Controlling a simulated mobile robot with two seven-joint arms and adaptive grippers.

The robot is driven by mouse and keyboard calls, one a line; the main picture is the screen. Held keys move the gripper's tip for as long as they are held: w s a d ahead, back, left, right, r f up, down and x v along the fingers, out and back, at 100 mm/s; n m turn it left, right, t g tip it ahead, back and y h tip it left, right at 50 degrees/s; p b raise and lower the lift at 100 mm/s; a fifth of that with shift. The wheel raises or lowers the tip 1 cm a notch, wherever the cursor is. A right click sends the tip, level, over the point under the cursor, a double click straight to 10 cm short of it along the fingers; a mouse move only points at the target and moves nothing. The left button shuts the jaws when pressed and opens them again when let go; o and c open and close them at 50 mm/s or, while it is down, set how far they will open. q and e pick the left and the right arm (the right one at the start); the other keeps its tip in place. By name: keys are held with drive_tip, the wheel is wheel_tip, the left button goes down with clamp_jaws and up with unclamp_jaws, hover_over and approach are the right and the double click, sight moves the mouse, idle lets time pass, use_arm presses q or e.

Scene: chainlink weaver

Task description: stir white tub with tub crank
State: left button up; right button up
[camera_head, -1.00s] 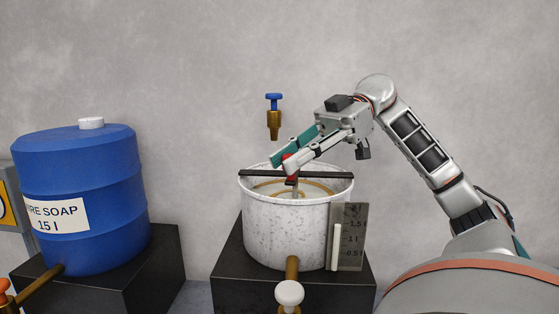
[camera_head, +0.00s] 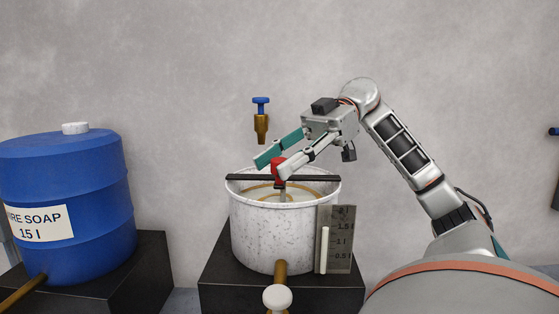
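The white tub (camera_head: 262,236) is a speckled round vessel standing on a black block. A dark bar (camera_head: 322,178) crosses its rim. The tub crank shows as a red knob (camera_head: 277,165) above the tub's middle, with a short grey shaft below it. My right gripper (camera_head: 269,168) reaches in from the right, one teal finger and one pale finger on either side of the red knob. Whether the fingers press on the knob cannot be told. Pale liquid with a brown ring shows inside the tub. My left gripper is not in view.
A blue soap barrel (camera_head: 62,179) stands on a black block at the left. A brass tap with a blue handle (camera_head: 261,121) is on the wall above the tub. A level gauge (camera_head: 342,240) and a white-knobbed outlet (camera_head: 278,298) are at the tub's front.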

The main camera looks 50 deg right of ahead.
wheel_tip(320, 180, up, 10)
idle(0.5)
drive_tip(key=shift+c, duration=0.5)
drive_tip(key=c, duration=0.6)
drive_tip(key=shift+w+a+m+h, duration=0.15)
drive_tip(key=shift+m+h, duration=0.15)
clamp_jaws()
wheel_tip(320, 180, down, 8)
drive_tip(key=w+m+h+p, duration=0.1)
drive_tip(key=w+m+h, duration=0.1)
drive_tip(key=m+h, duration=0.8)
drive_tip(key=shift+a+t+h, duration=0.2)
drive_tip(key=shift+t+h, duration=0.1)
drive_tip(key=shift+h, duration=0.2)
